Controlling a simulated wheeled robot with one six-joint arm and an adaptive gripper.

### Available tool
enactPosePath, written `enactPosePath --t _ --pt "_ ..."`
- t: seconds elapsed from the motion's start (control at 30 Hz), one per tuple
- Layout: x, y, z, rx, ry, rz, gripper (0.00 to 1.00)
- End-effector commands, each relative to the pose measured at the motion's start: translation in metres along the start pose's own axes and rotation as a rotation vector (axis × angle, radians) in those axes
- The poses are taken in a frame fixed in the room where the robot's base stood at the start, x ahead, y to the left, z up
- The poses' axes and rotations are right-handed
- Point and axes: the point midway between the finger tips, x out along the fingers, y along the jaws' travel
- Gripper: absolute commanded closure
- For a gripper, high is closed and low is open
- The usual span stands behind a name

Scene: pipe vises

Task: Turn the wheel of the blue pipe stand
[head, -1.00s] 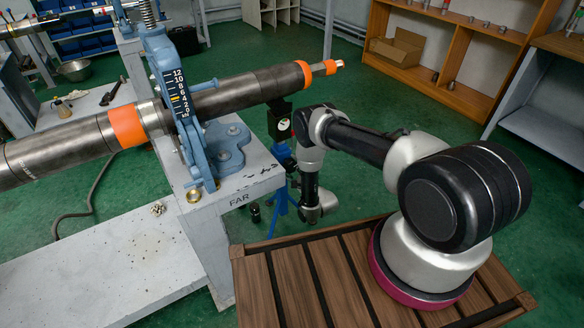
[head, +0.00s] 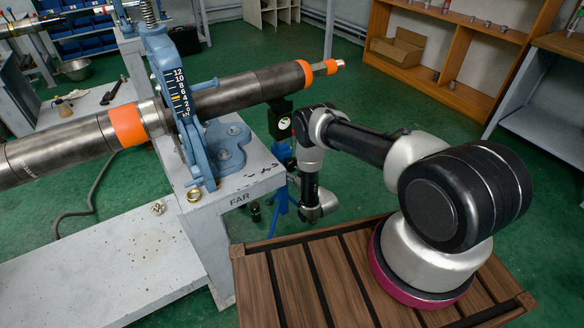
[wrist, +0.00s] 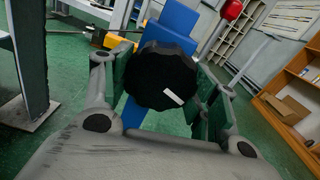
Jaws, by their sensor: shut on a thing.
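The blue pipe stand (head: 283,199) is on the floor just right of the grey bench, under the free end of the long dark pipe (head: 262,86). Its blue upright (wrist: 172,27) also shows in the wrist view. The black wheel (wrist: 154,72), with lobed edges and a white mark, is in front of that upright. My gripper (wrist: 163,68) is shut on the wheel, with one finger on each side of it. In the head view the grip on the wheel is too small and partly hidden to make out.
The grey bench (head: 213,279) with a blue vise (head: 225,146) stands close to the left of my arm. Wooden shelves (head: 463,60) stand at the back right. Green floor is open between them. A red ball-like part (wrist: 231,9) is at the top of the wrist view.

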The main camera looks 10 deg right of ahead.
Motion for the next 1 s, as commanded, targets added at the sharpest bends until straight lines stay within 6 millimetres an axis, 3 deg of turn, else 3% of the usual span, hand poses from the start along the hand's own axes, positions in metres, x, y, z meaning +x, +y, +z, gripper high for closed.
enactPosePath --t 0.5,0.53,0.63,1.0 --pt "-0.002 -0.0001 -0.0022 0.019 0.006 -0.001 0.64" --pt "-0.002 -0.0001 -0.0022 0.019 0.006 -0.001 0.37" --pt "-0.0016 -0.0001 -0.0018 0.019 0.005 -0.001 0.19" --pt "-0.0028 0.0001 -0.0009 0.018 0.002 0.0 0.19"
